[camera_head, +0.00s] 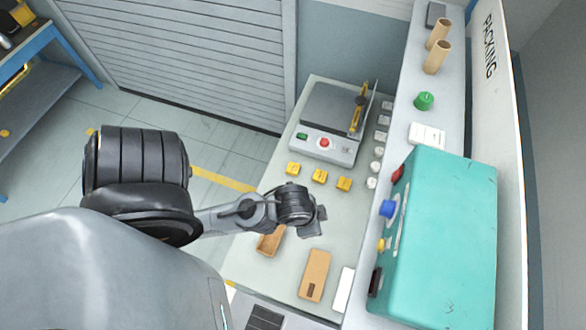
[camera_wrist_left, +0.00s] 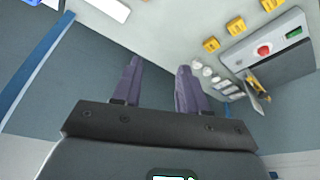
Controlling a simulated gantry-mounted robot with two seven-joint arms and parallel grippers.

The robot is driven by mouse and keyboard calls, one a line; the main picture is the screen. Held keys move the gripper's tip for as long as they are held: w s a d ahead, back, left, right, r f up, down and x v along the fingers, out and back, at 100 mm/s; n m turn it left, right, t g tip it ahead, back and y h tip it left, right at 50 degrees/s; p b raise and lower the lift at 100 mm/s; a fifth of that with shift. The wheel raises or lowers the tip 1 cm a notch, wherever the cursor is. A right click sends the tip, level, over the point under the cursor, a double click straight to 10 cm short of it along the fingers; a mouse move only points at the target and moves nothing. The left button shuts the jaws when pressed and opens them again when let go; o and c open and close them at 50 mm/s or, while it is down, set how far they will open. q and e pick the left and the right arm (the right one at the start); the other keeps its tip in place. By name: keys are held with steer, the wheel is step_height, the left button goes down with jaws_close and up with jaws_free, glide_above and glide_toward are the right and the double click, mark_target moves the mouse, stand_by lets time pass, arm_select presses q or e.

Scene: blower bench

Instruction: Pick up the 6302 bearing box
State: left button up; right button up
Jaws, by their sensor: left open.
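Three small yellow boxes stand in a row on the bench: a left one (camera_head: 293,168), a middle one (camera_head: 319,176) and a right one (camera_head: 344,184). They may be the bearing boxes, but no label is readable, so I cannot tell which is 6302. In the left wrist view yellow boxes also show at the upper right (camera_wrist_left: 237,25). My left gripper (camera_head: 314,224) is over the bench, on the near side of the row and apart from it. In the left wrist view its two purple fingers (camera_wrist_left: 157,85) are spread with nothing between them. My right gripper is not in view.
Behind the row stands a grey scale-like device (camera_head: 325,125) with green and red buttons. White parts (camera_head: 377,166) line its right side. A brown tray (camera_head: 270,240), brown box (camera_head: 314,275) and white box (camera_head: 343,290) lie nearer. A teal machine (camera_head: 440,240) blocks the right.

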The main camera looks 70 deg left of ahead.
arm_select(q)
steer(key=shift+a, duration=0.1)
steer(key=o, duration=0.8)
steer(key=shift+o, duration=0.2)
